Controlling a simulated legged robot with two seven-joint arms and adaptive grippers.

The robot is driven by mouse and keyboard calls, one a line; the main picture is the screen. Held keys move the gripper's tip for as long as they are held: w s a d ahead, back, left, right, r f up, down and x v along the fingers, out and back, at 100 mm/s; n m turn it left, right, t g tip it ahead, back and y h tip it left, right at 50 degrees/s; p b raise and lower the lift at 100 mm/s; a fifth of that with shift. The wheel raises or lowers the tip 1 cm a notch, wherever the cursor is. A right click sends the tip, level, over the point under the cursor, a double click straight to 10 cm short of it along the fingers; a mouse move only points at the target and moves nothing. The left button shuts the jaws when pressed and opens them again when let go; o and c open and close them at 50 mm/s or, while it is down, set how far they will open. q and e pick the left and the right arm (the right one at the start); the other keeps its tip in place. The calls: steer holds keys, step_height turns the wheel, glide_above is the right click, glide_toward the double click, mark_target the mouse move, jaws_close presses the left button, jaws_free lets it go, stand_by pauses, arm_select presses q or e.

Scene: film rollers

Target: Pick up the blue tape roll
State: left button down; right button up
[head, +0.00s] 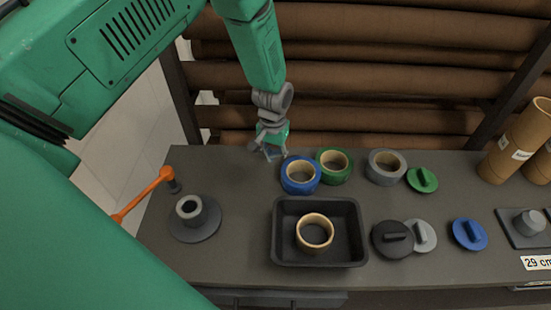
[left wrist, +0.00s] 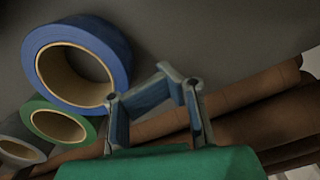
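The blue tape roll (head: 300,187) lies flat on the dark table, left of a green tape roll (head: 335,178). In the left wrist view the blue tape roll (left wrist: 103,47) fills the upper left, with its brown core showing. My left gripper (head: 270,153) is just behind and to the left of the blue roll in the head view, low over the table's far edge. Its fingers (left wrist: 150,92) are apart with nothing between them, beside the roll rather than around it. My right gripper is not in view.
A black tray (head: 282,250) holding a tan ring (head: 315,248) stands in front of the blue roll. A grey roll (head: 386,180) and a green lid (head: 422,180) lie to the right. A grey spindle base (head: 207,230) and an orange handle (head: 145,195) are at left. Brown rollers (head: 370,70) run behind.

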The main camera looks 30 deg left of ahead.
arm_select(q)
step_height(320, 180, up, 8)
steer(key=shift+d+f, duration=0.15)
steer(key=shift+d, duration=0.1)
steer(key=shift+c, duration=2.3)
jaws_free()
steer(key=shift+w+a+f, duration=0.1)
steer(key=shift+a, duration=0.3)
